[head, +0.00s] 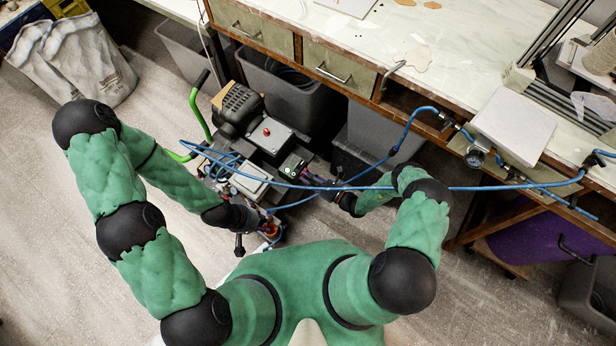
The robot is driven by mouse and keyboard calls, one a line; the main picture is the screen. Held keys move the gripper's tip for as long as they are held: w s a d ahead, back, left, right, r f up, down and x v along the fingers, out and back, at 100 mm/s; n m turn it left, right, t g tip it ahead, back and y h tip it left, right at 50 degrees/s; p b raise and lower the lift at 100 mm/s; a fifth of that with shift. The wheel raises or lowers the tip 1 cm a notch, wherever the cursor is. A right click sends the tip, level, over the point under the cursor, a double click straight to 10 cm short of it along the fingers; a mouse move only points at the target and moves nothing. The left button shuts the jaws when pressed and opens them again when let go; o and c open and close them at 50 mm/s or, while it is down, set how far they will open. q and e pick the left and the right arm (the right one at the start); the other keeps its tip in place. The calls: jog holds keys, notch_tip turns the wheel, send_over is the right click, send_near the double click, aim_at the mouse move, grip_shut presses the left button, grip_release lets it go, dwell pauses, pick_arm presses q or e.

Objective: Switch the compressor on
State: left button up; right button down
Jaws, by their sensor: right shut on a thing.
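The compressor (236,112) stands on the floor in front of the bench, with a black motor, a green handle and a grey box with a red knob (267,131). A small dark box with a green and white face (290,166), which looks like a switch, sits at its right side. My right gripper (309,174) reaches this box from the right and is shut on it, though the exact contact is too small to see. My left gripper (268,228) is low beside the compressor's near end, by a small orange-brown part. Its fingers are partly hidden, so their opening is unclear.
A blue air hose (390,188) runs across above my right arm toward the bench (440,75). Grey bins (283,95) stand under the bench. The floor at the lower left is clear.

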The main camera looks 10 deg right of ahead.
jog(key=shift+s+a+m, duration=0.1)
jog(key=shift+s+m, duration=0.05)
jog(key=shift+m, duration=0.95)
jog(key=c, duration=1.2)
grip_release()
jog(key=shift+c, duration=0.2)
jog(key=shift+o, duration=0.2)
jog(key=v, duration=1.2)
